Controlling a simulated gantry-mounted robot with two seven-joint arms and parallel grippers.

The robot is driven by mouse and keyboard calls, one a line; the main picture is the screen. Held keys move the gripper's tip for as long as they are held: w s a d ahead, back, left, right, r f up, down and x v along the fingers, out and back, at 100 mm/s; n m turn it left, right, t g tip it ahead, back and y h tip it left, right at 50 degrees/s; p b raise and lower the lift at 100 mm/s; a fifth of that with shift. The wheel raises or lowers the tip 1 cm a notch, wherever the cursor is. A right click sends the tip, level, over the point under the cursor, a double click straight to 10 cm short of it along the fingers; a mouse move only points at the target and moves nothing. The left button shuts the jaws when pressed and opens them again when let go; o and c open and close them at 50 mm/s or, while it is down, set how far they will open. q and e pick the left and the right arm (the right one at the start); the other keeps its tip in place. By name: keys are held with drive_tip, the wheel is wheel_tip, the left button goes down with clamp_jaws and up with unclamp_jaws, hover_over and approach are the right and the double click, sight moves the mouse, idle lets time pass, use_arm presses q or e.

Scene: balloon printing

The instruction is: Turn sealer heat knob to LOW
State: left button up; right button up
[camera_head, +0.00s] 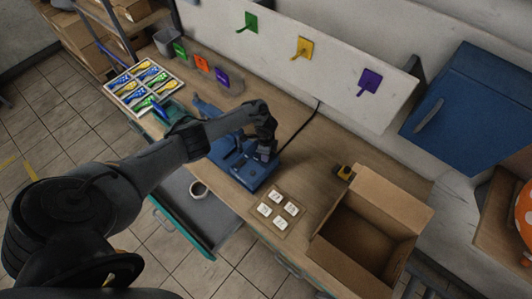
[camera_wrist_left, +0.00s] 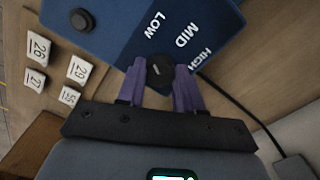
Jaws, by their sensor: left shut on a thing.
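The blue sealer (camera_head: 252,180) stands on the wooden bench, partly hidden by my left arm. In the left wrist view the blue sealer panel (camera_wrist_left: 115,40) carries white words LOW, MID and HIGH around a round black heat knob (camera_wrist_left: 157,67). LOW is at the left, MID in the middle and HIGH at the right. My left gripper (camera_head: 266,153) is over the sealer's near right end. Its purple fingers are closed on either side of the heat knob. The knob's mark is too dim to tell which word it points at. My right gripper is not in view.
A second black knob (camera_wrist_left: 81,19) sits on the sealer panel. Numbered white tags lie on a small board (camera_head: 279,211) in front. An open cardboard box (camera_head: 352,272) stands at the right. A tray of patterned packets (camera_head: 120,106) is at the left. A dark cable (camera_wrist_left: 238,108) runs beside the sealer.

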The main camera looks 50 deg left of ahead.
use_arm(q)
drive_tip(key=o, duration=1)
drive_tip(key=shift+o, duration=0.2)
wheel_tip(320, 180, up, 11)
drive_tip(key=p, duration=0.1)
drive_tip(key=shift+f, duration=0.1)
